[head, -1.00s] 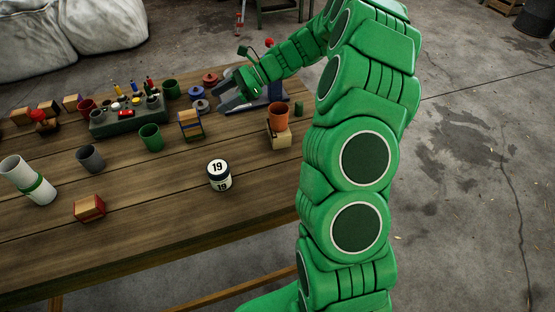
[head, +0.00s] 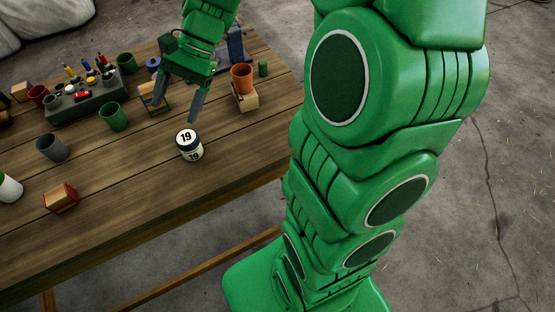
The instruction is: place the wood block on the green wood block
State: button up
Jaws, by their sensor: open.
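My gripper (head: 176,111) is open and points down over the table, its jaws spread and nothing seen between them. A wood block (head: 148,89) with a dark, greenish frame stands behind the left finger, which partly hides it. Whether the finger touches it I cannot tell. Another wood block (head: 60,196) with red edges lies apart at the front left. A pale wood block (head: 246,103) sits to the right of the gripper. Which block is the green one is not clear in the head view.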

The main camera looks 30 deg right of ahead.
jog(key=s+d+n+h, duration=0.4)
jog(key=s+d, duration=0.1)
jog(key=s, duration=0.6)
jog(key=s+d+n+t+h, duration=0.1)
jog(key=s+d+n+h, duration=0.2)
jog(key=s, duration=0.9)
jog(key=d+n, duration=0.1)
jog(key=d, duration=0.1)
jog(key=shift+d+h, duration=0.4)
